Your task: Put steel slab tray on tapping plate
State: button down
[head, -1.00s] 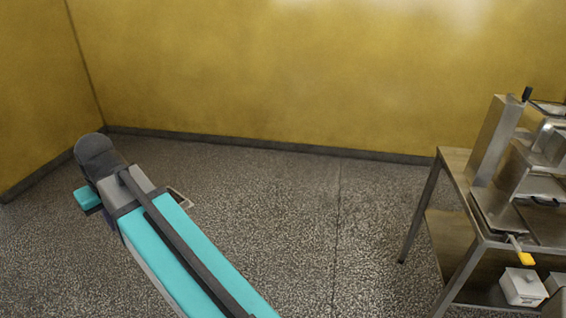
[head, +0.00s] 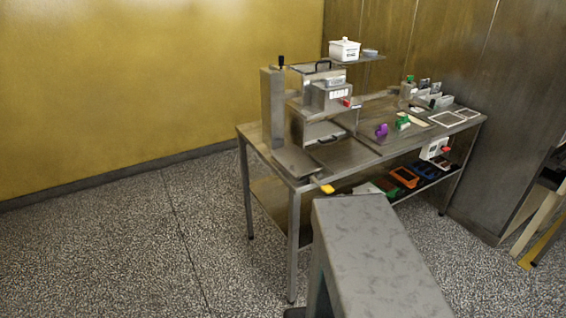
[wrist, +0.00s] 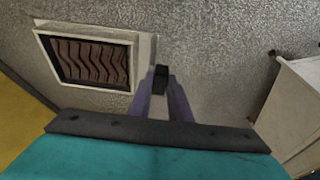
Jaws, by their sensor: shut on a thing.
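The steel slab tray (wrist: 144,50), a pale metal rim around a dark brown wavy slab, shows at the upper left of the wrist view. My gripper (wrist: 161,79) has its purple fingers shut on a small dark part at the tray's right side; the exact contact is partly hidden. The tray is out of sight in the head view, as is the gripper. A flat steel plate (head: 296,163) at the bench's near left corner, beside a yellow-tipped lever (head: 326,188), looks like the tapping plate. It appears bare.
The steel bench (head: 344,172) carries a machine (head: 322,98) behind the plate. A white box (head: 344,50) stands on a high shelf. Small purple and green items lie farther right, and coloured trays (head: 405,177) lie below. The speckled floor at left is clear.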

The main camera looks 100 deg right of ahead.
aim_at(296, 160)
jog(key=u, duration=0.1)
jog(key=k, duration=2)
jog(key=z, duration=0.5)
